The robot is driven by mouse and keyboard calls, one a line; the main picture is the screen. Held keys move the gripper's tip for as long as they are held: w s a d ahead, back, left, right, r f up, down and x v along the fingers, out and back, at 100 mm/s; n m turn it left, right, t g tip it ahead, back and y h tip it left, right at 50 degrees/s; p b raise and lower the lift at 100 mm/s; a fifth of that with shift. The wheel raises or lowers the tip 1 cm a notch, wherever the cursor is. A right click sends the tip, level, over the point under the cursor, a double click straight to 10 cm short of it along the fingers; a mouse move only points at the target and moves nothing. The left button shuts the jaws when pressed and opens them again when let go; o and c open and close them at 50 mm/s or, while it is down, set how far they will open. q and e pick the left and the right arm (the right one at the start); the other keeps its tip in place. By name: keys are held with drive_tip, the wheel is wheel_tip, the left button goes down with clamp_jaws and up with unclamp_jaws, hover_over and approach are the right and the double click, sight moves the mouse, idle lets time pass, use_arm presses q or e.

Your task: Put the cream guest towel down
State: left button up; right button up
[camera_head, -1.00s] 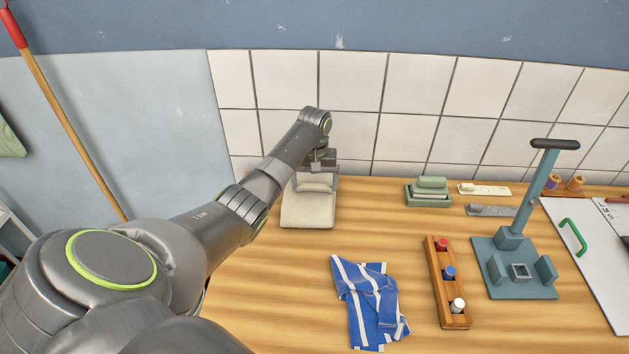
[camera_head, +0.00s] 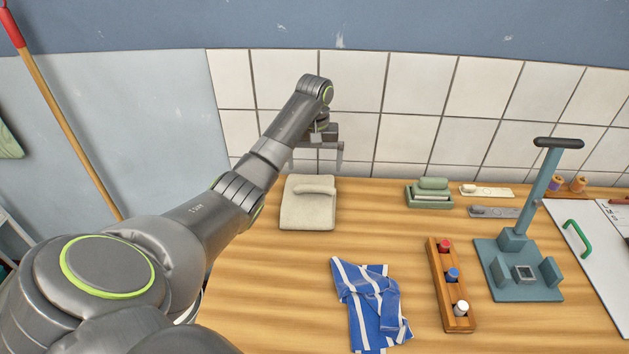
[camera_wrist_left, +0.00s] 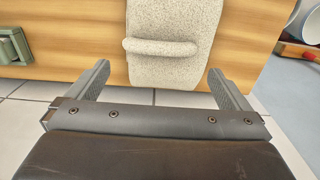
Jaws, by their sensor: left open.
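The cream guest towel (camera_head: 307,212) lies folded on the wooden table near its back left, with a rolled ridge across its far part. It also shows in the left wrist view (camera_wrist_left: 172,72). My left gripper (camera_head: 317,168) is open and empty, raised above and a little behind the towel. In the left wrist view my left gripper's fingers (camera_wrist_left: 157,78) stand wide apart, and the towel lies beyond them, touching neither. My right gripper is not in view.
A blue striped cloth (camera_head: 371,304) lies crumpled at the front. A wooden rack (camera_head: 443,283) with several spools, a teal press stand (camera_head: 516,272) and a green stack (camera_head: 428,194) stand to the right. The table between towel and cloth is clear.

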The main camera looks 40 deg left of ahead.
use_arm(q)
drive_tip(key=shift+r+p, duration=1.4)
drive_tip(key=shift+r, duration=0.9)
drive_tip(key=shift+f, duration=0.1)
